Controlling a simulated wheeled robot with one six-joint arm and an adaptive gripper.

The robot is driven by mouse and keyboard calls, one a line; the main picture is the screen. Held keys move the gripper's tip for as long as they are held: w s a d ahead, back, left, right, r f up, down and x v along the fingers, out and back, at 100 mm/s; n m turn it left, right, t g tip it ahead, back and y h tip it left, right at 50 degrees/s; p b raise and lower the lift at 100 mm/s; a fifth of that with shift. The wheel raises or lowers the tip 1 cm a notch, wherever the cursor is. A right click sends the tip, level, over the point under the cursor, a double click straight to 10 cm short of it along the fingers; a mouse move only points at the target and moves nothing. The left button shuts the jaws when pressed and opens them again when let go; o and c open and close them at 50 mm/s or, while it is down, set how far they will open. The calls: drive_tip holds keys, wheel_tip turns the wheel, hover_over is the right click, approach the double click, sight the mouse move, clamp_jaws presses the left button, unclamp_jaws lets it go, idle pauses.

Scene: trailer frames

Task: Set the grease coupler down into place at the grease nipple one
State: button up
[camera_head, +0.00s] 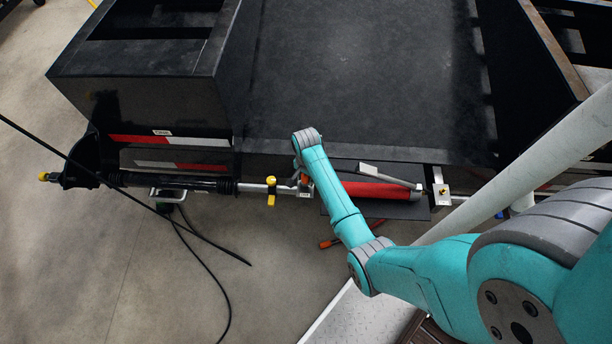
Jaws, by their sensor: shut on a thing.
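My teal arm reaches in from the lower right, with its wrist over the front edge of the black trailer bed. My gripper (300,181) is largely hidden beneath the wrist, beside the drawbar. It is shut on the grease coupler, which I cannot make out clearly. A small orange and dark part shows there. A red cylinder, apparently a grease gun (378,190), lies just right of the gripper with a grey lever above it. A bracket with a small brass-coloured fitting (443,191) stands right of the cylinder. I cannot tell which fitting is grease nipple one.
The drawbar (170,181) runs left from the gripper, with a yellow-handled clamp (271,190) close by. The trailer's black box (140,90) rises behind. Black cables hang at left. A pale beam crosses at right.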

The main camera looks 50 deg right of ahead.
idle(0.3)
drive_tip(key=o, duration=1.3)
wheel_tip(320, 180, up, 12)
drive_tip(key=shift+f, duration=0.1)
